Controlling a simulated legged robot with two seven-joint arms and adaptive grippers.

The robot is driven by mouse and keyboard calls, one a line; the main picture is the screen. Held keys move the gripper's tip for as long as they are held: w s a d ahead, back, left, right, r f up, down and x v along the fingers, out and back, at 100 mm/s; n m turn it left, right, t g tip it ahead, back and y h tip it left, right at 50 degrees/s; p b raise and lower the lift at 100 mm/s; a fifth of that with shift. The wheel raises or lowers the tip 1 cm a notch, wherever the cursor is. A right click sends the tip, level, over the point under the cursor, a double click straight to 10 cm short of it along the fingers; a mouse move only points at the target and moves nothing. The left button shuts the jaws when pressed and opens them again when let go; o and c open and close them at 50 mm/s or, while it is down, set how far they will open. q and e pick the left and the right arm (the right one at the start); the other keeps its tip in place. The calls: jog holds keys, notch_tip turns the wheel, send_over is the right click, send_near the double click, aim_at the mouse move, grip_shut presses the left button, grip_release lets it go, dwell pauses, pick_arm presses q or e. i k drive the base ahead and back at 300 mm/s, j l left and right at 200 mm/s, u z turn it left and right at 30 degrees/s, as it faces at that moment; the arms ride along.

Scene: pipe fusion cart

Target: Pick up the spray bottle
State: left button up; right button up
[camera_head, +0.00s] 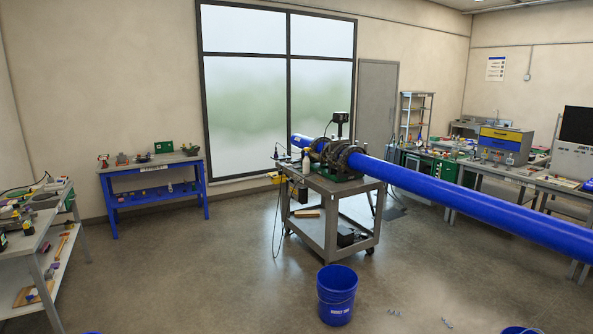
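A small pale bottle (306,164) stands upright on the grey cart (331,186), at the left end of the pipe clamps. It may be the spray bottle, but it is too small in view to make out a spray head. The cart stands across the room, beyond open floor. Neither of my grippers is in view.
A long blue pipe (462,198) runs from the clamps (338,154) on the cart to the right edge, over the floor. A blue bucket (337,296) stands in front of the cart. Workbenches (150,166) line the walls. The floor left of the cart is clear.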

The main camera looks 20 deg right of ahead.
aim_at(306, 162)
jog(key=i, duration=1.75)
jog(key=i+l+z, duration=0.25)
jog(key=i+z, duration=0.2)
jog(key=i, duration=0.75)
jog(key=i+j+z, duration=0.2)
jog(key=i+z, duration=0.25)
jog(key=i, duration=0.75)
jog(key=i+l, duration=0.2)
jog(key=i, duration=0.25)
jog(key=i+l, duration=0.15)
jog(key=i, duration=0.3)
jog(key=i+l+u, duration=0.1)
jog(key=i, duration=0.4)
jog(key=i+l, duration=0.3)
jog(key=i, duration=0.15)
jog(key=i+j, duration=0.35)
jog(key=i, duration=0.25)
jog(key=i+j+z, duration=0.1)
jog(key=i+j, duration=0.25)
jog(key=i, duration=0.2)
jog(key=i+j, duration=0.4)
jog(key=i, duration=0.2)
jog(key=i+j+z, duration=0.1)
jog(key=i+j, duration=0.3)
jog(key=i, duration=0.15)
